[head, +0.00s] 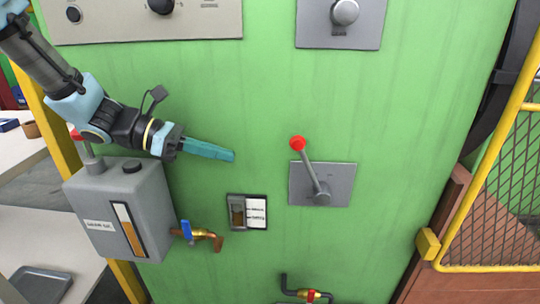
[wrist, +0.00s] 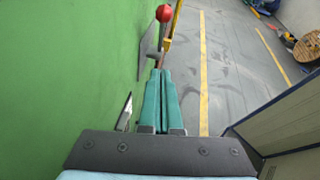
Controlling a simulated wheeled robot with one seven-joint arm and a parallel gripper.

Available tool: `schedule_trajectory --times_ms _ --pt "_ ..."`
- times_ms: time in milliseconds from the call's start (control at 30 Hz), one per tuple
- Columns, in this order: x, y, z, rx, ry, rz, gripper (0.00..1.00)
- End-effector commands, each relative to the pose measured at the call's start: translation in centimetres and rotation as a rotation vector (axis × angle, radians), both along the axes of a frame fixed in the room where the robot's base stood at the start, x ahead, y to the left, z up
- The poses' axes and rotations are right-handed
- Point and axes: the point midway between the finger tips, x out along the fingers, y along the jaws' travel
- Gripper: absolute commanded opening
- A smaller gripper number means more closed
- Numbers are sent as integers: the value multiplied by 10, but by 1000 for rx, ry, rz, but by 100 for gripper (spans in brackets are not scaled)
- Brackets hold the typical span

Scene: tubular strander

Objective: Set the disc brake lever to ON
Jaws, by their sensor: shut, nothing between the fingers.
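The lever (head: 312,172) has a red ball knob (head: 297,143) and a grey rod on a grey square plate (head: 338,184) fixed to the green panel. The rod leans up and to the left. Any ON or OFF marking on the plate is too small to read. My gripper (head: 232,156) is shut and empty, to the left of the knob and apart from it, its teal fingers pointing right. In the wrist view the fingers (wrist: 160,72) are together, and the red knob (wrist: 165,13) shows beyond their tips.
A grey tank (head: 122,205) with a blue-handled valve (head: 187,231) stands below my arm. A small gauge box (head: 247,212) sits left of the lever plate. A red-handled valve (head: 311,295) is below. A yellow mesh guard (head: 497,185) stands at the right.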

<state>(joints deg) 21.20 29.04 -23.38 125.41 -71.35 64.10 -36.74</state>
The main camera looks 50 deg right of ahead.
Motion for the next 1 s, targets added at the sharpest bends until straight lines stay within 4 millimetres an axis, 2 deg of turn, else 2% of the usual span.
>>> schedule_trajectory --times_ms 167,567,800,1000 --pt "-13 -12 -6 0 1 -4 0" --pt "-67 -64 -34 1 2 -6 0" --pt "-85 -87 -20 0 -1 -3 0" --pt "-90 -92 -18 1 -2 -1 0"
